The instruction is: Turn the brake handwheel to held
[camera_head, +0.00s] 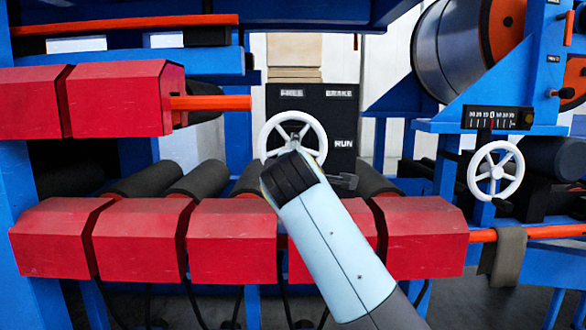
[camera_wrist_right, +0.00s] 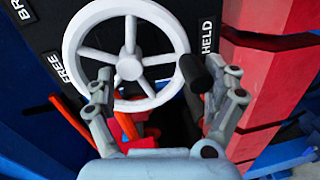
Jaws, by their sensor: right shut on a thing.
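The white spoked brake handwheel (camera_head: 293,137) stands on a dark panel (camera_head: 343,112) in the head view, its lower part behind my right wrist. In the right wrist view the handwheel (camera_wrist_right: 128,67) fills the upper middle, with a FREE label (camera_wrist_right: 60,66) at its left and a HELD label (camera_wrist_right: 207,38) at its right. A black knob (camera_wrist_right: 193,74) sits at the rim's right side. My right gripper (camera_wrist_right: 160,82) is shut on the handwheel, one finger at each side of its lower part, the right finger beside the knob. The exact contact is unclear. My left gripper is out of view.
Red blocks (camera_head: 232,240) stand in a row in front of dark rollers (camera_head: 147,180). A second white handwheel (camera_head: 495,170) with a scale (camera_head: 497,118) is at the right. A blue frame (camera_head: 240,110) surrounds the area. Red blocks (camera_wrist_right: 272,80) also stand close at the right in the wrist view.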

